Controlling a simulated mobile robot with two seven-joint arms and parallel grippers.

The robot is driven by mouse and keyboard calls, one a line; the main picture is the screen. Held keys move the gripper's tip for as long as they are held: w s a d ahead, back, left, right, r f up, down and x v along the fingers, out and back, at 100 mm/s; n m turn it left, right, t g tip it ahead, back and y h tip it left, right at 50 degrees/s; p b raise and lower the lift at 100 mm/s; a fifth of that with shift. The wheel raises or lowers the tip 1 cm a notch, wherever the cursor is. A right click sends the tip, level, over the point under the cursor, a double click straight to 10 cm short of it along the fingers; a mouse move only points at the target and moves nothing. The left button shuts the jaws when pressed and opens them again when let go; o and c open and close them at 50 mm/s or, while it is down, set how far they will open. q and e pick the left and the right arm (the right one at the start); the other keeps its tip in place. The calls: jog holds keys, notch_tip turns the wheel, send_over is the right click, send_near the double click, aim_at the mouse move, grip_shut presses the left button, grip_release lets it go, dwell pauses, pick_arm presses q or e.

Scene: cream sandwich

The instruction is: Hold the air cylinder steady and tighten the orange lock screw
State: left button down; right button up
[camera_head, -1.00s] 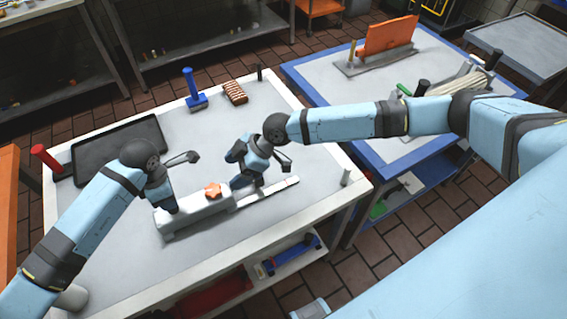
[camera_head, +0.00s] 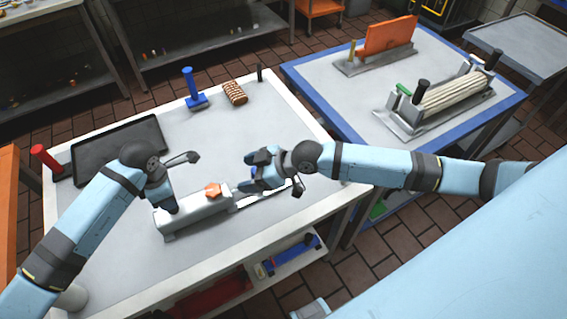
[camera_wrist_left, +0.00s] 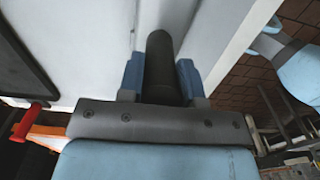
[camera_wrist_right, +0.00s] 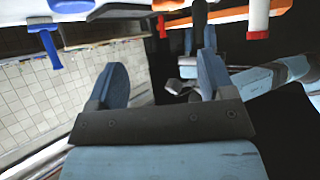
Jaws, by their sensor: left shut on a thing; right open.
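The air cylinder (camera_head: 195,216) is a long pale grey body on the white worktable, with a thin light rail running out to its right. The orange lock screw (camera_head: 213,189) sits on top near its right end. My left gripper (camera_head: 171,206) points down at the left end of the cylinder. In the left wrist view its blue fingers close on a dark rounded piece (camera_wrist_left: 163,70) of it. My right gripper (camera_head: 247,172) is open and empty, right of the orange screw and apart from it, fingers pointing left. The right wrist view shows its fingers (camera_wrist_right: 163,80) wide apart.
A black tray (camera_head: 77,160), a red-handled tool (camera_head: 45,158), a blue stamp-like tool (camera_head: 192,85) and a brown ridged block (camera_head: 235,93) lie further back. A blue-edged table (camera_head: 350,95) with fixtures stands right. The table's middle is clear.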

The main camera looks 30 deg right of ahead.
jog(key=s+d+f+m+t+h, duration=0.2)
jog(key=s+d+m+t, duration=0.2)
jog(key=d, duration=0.5)
jog(key=shift+s+d+f+m+t, duration=0.2)
jog(key=shift+s+f+m+t, duration=0.1)
jog(key=shift+s, duration=0.1)
